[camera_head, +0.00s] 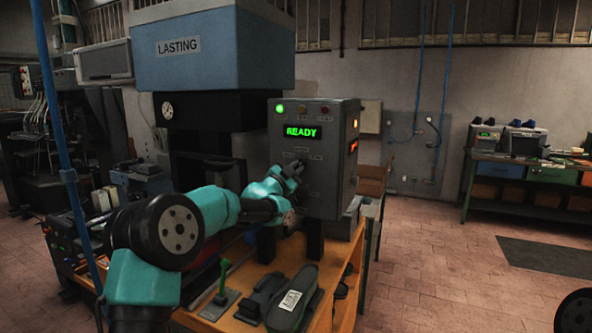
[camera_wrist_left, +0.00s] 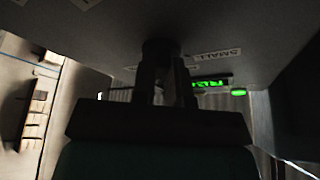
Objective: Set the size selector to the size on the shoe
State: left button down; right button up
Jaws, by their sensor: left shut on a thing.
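My left gripper (camera_head: 296,170) is at the front of this box, below the display. In the left wrist view the gripper (camera_wrist_left: 162,78) is shut on a dark selector knob (camera_wrist_left: 160,46) on the panel. A label reading SMALL (camera_wrist_left: 216,55) sits beside it; the knob's pointer is hidden. A dark shoe (camera_head: 295,298) lies on the wooden bench with a white label (camera_head: 290,300), too small to read. My right gripper is out of view.
A green-handled lever (camera_head: 222,278) and a dark object (camera_head: 262,295) are on the bench (camera_head: 240,318) left of the shoe. The blue LASTING press head (camera_head: 212,50) is above. A workbench (camera_head: 530,165) stands far right, with open floor between.

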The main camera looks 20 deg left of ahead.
pick_arm(q)
jog(key=shift+s+d+n+t+y, duration=0.15)
jog(key=shift+n+y, duration=1.7)
jog(key=shift+n, duration=2.05)
jog(key=shift+w+d+n+t+y, duration=0.1)
jog(key=shift+d+n+t+y, duration=0.15)
jog(key=shift+n+y, duration=2.6)
jog(key=shift+s+d+n+t+y, duration=0.15)
jog(key=shift+n+y, duration=0.65)
jog(key=shift+n, duration=4.15)
jog(key=shift+w, duration=0.1)
jog(key=c, duration=1.1)
grip_release()
jog(key=shift+c, duration=0.2)
